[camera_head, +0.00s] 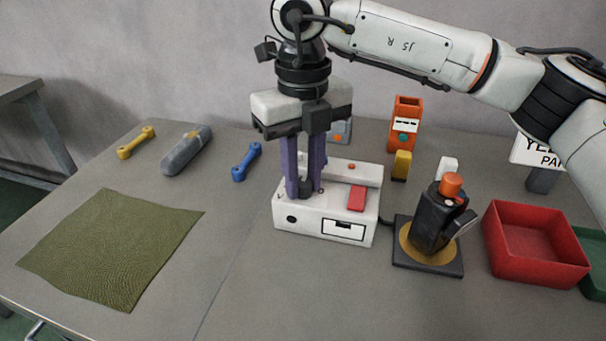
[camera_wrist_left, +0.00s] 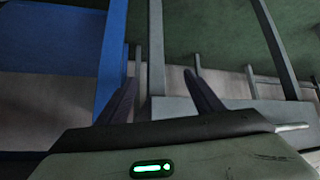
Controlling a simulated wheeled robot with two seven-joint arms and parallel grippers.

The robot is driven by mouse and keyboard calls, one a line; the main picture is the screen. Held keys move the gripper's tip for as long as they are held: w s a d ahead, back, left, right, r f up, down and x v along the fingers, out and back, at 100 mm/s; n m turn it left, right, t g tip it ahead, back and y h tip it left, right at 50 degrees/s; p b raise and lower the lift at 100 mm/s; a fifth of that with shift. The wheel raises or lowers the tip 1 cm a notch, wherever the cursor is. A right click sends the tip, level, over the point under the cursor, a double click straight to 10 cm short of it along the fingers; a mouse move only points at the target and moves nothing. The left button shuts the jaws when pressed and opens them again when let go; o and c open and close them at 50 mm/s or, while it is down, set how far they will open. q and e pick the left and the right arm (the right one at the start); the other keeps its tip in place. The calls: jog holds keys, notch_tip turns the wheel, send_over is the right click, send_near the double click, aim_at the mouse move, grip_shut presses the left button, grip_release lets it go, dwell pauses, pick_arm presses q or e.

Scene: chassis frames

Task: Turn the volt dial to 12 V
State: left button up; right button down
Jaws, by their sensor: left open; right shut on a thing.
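The white power supply box (camera_head: 300,217) stands on the table in the head view, with a red block (camera_head: 356,198) on its top and a small panel on its front. My right gripper (camera_head: 305,190) points straight down over the box's left part, its purple fingers shut on the dark volt dial (camera_head: 306,186). The fingers hide most of the dial, so its pointer and setting cannot be read. My left gripper (camera_wrist_left: 165,88) shows only in the left wrist view, open and empty, away from the box.
Right of the box stand a black tool on a dark base (camera_head: 428,262) and a red bin (camera_head: 540,272). An orange holder (camera_head: 404,125) and a yellow block (camera_head: 401,165) stand behind.

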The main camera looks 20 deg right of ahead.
aim_at(304, 182)
jog(key=c, duration=1.5)
grip_release()
jog(key=shift+r, duration=0.15)
notch_tip(304, 182, up, 10)
jog(key=shift+r+p, duration=0.1)
jog(key=shift+p, duration=0.2)
